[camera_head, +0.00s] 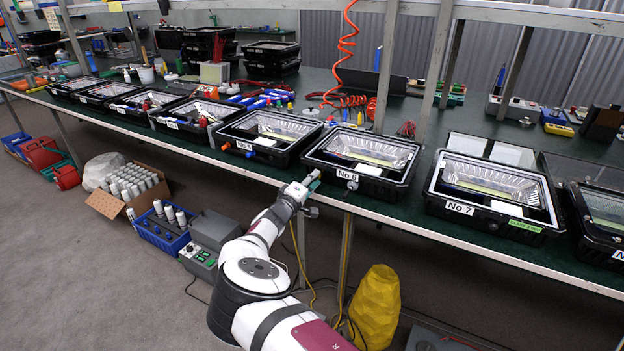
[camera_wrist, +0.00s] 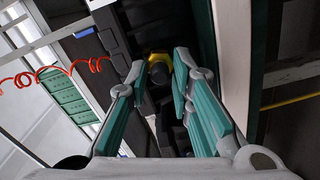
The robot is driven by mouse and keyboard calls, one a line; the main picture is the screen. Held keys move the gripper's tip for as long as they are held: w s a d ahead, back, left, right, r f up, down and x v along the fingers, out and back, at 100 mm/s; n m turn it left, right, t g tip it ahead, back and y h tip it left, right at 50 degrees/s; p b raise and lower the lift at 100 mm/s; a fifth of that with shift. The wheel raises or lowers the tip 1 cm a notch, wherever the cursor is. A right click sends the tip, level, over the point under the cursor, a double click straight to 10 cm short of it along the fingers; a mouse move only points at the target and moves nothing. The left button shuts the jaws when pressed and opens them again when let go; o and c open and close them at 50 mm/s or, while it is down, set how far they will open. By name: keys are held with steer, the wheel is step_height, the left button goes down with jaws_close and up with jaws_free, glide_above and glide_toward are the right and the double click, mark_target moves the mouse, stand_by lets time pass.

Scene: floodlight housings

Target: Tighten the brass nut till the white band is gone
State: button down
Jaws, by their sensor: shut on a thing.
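In the wrist view, my gripper (camera_wrist: 171,70) has its two teal-padded fingers on either side of a yellow brass nut (camera_wrist: 158,59) with a dark, rounded end facing the camera. The fingertips are closed on it. No white band shows; the fingers and the nut hide what lies behind. In the head view, my gripper (camera_head: 312,178) is at the front left of the black floodlight housing No 6 (camera_head: 393,190), at the bench's front edge. The nut cannot be made out there.
Housing No 5 (camera_head: 233,137) stands to the left and housing No 7 (camera_head: 438,206) to the right on the dark green bench. A red coiled hose (camera_head: 345,45) hangs behind. Below are a yellow sack (camera_head: 376,305) and a grey box (camera_head: 213,230).

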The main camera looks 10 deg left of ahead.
steer(key=shift+d+m, duration=0.1)
steer(key=shift+m, duration=1)
steer(key=shift+f+p, duration=0.1)
steer(key=shift+p, duration=0.2)
steer(key=c, duration=1.4)
jaws_free()
steer(key=v, duration=1.2)
